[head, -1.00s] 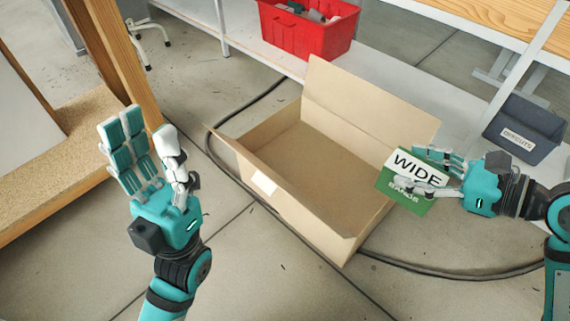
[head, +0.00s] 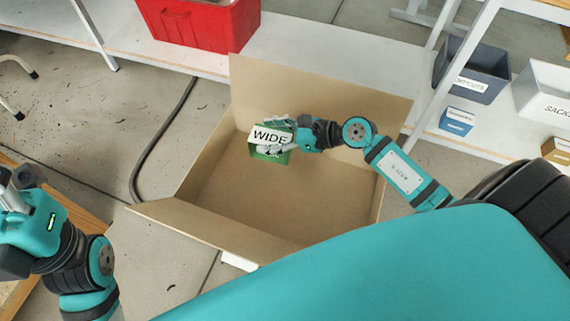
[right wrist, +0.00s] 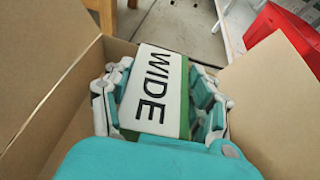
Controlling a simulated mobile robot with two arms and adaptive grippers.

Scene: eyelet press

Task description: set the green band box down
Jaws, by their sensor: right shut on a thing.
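The green band box (head: 270,143), with a white face reading WIDE, is held inside the open cardboard box (head: 225,210), near its far left corner. It also shows large in the right wrist view (right wrist: 157,92), between the fingers of my right gripper (head: 284,140). The right gripper is shut on it, with fingers on both sides. Whether the band box touches the carton floor I cannot tell. My left gripper (head: 18,182) is at the left edge of the head view, partly cut off; its fingers do not show clearly.
The carton's flaps stand out around its rim. A red bin (head: 200,25) is on the white shelf behind it. A dark bin (head: 472,70), a small blue box (head: 456,121) and a white bin (head: 541,90) are at the right. A dark cable (head: 150,155) lies on the floor at left.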

